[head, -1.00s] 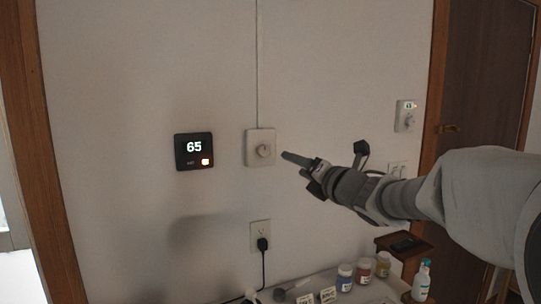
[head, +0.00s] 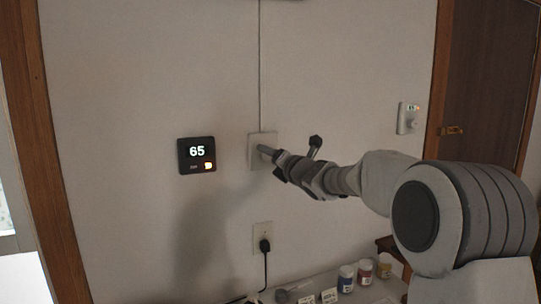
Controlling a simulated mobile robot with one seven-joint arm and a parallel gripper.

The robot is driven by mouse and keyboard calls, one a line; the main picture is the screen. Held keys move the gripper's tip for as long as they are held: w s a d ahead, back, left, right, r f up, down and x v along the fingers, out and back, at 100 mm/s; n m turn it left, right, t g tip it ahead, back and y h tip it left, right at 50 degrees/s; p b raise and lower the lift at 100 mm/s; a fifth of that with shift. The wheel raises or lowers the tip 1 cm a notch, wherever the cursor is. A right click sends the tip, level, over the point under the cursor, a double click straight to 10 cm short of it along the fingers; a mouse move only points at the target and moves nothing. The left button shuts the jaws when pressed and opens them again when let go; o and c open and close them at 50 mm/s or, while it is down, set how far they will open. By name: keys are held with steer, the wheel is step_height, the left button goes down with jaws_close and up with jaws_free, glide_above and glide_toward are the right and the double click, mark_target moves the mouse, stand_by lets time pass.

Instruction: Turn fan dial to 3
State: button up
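A pale square wall plate (head: 254,141) sits at the foot of a thin vertical line on the wall, right of the thermostat. Its round dial is hidden behind my gripper (head: 264,150), so I cannot read its setting. The fingertips are in front of the plate, at or very near the dial. I cannot tell whether they touch it, or whether the fingers are apart or closed. A second wall control (head: 407,118) with a small knob and a lit spot is farther right, near the door. No label shows which one is the fan dial.
Below are an outlet (head: 262,236) with a black plug and cord, and a white surface with paint jars (head: 346,279) and small cards. A brown door (head: 490,90) is at right.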

steer(key=shift+w+a, duration=0.1)
steer(key=shift+w, duration=0.05)
jaws_close()
stand_by(0.4)
